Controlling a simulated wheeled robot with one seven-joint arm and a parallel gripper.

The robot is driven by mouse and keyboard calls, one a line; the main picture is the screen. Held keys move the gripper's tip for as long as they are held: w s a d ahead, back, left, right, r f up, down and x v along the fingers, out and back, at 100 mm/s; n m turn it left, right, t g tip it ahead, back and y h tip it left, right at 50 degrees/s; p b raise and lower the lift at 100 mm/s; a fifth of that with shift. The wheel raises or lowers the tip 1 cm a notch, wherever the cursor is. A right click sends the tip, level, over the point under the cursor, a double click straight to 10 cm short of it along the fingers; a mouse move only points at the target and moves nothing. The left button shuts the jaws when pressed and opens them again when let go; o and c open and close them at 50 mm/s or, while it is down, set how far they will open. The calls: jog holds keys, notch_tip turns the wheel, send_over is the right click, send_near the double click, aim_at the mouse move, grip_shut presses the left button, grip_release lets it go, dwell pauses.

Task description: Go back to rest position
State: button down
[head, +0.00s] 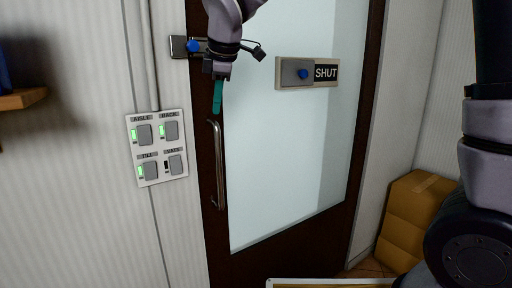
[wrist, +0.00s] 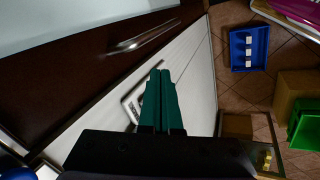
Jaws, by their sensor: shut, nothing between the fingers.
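My gripper (head: 217,97) hangs in front of the door's left edge in the head view, pointing down, with its green fingers together and empty. It is above the metal door handle (head: 218,165) and apart from it as far as I can see. In the wrist view the closed green fingers (wrist: 161,88) point toward the wall, with the door handle (wrist: 145,37) off to the upper left.
The dark-framed glass door (head: 290,150) is closed, with a SHUT sign (head: 326,73) on it. A switch panel (head: 157,148) is on the left wall. Cardboard boxes (head: 408,215) stand at right. A blue crate (wrist: 249,48) is on the tiled floor.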

jog(key=s+d+r+m+t, duration=0.1)
jog(key=d+r+m, duration=0.1)
jog(key=d+m, duration=0.8)
jog(key=d+r+m, duration=0.3)
jog(key=d, duration=1.2)
jog(key=s+d+f+m+t, duration=0.2)
jog(key=s+d+m, duration=0.7)
jog(key=d+m, duration=0.2)
jog(key=shift+d+f+m+h, duration=0.3)
jog(key=shift+d+m, duration=0.1)
jog(key=shift+d, duration=0.3)
